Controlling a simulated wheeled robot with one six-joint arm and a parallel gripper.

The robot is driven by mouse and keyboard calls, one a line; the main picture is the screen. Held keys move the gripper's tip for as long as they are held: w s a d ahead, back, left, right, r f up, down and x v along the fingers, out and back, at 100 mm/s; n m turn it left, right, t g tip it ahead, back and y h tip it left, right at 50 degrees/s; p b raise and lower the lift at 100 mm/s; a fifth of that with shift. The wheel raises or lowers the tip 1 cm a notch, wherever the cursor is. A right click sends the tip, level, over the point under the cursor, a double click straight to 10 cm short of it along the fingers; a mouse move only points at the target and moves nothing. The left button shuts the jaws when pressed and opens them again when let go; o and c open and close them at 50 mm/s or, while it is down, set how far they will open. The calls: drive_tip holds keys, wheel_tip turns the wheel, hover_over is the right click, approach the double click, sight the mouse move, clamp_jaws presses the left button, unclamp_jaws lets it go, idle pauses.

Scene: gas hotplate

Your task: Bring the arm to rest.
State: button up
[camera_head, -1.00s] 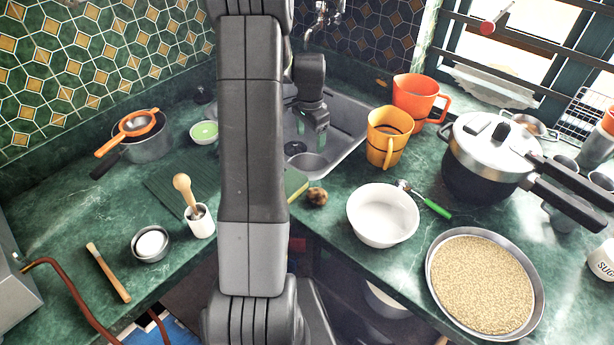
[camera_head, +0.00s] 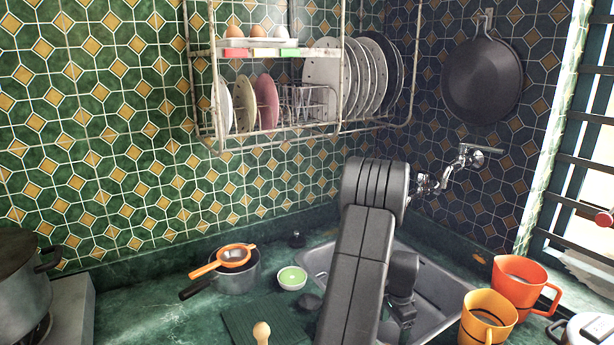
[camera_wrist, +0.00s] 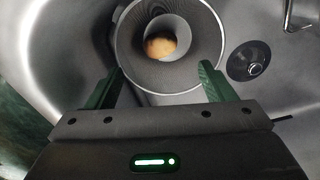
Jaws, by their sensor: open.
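My gripper (camera_wrist: 160,75) is open in the wrist view, with its two green fingers apart and nothing between them. Below it in the sink (camera_wrist: 75,40) is a round grey metal vessel (camera_wrist: 128,45) with a small brownish-yellow round item (camera_wrist: 160,46) inside. The fingertips overlap the vessel's near rim in the picture; I cannot tell how high they are above it. In the head view my arm reaches over the sink (camera_head: 440,283), and my gripper's fingers are not clearly visible there.
A dish rack (camera_head: 290,135) with plates and eggs hangs on the tiled wall. A tap (camera_head: 460,165) juts out close to my arm. Orange (camera_head: 520,284) and yellow (camera_head: 487,318) jugs stand right of the sink. A pot with a strainer (camera_head: 235,278) and a green bowl (camera_head: 291,279) stand left.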

wheel_tip(320, 180, down, 5)
drive_tip(key=shift+r, duration=0.15)
drive_tip(key=shift+r+p, duration=0.9)
drive_tip(key=shift+r, duration=0.55)
